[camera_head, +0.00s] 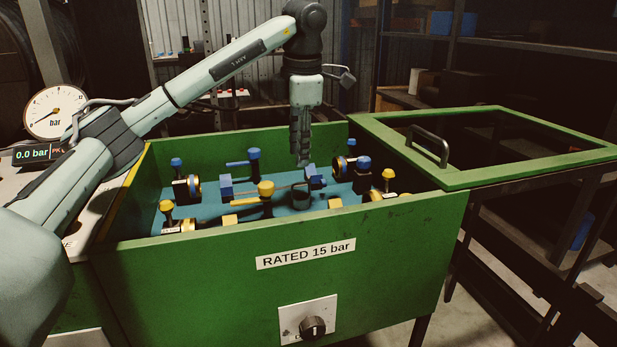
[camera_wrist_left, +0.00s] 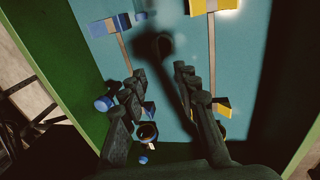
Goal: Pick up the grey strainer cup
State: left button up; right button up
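The grey strainer cup (camera_head: 300,198) looks like a small dark cup standing on the blue floor of the green box, near a blue block. My left gripper (camera_head: 302,158) hangs down from its arm above the box, higher than the cup and apart from it. In the left wrist view its two fingers (camera_wrist_left: 158,78) are spread with nothing between them. A dark round shape (camera_wrist_left: 152,45) shows beyond the fingertips there; I cannot tell whether it is the cup or a shadow. My right gripper is in neither view.
The green box (camera_head: 190,262) has walls all round and its framed lid (camera_head: 530,172) lies open to the right. Several blue and yellow fittings (camera_head: 265,189) crowd the box floor (camera_head: 215,208) around the cup. A pressure gauge (camera_head: 55,112) stands at the left.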

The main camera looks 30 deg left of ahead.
aim_at(296, 184)
pick_arm(q)
jog(key=f, duration=0.2)
jog(key=a+f, duration=0.1)
jog(key=f, duration=0.4)
jog(key=shift+w+a+f, duration=0.2)
jog(key=shift+w+f, duration=0.15)
grip_shut()
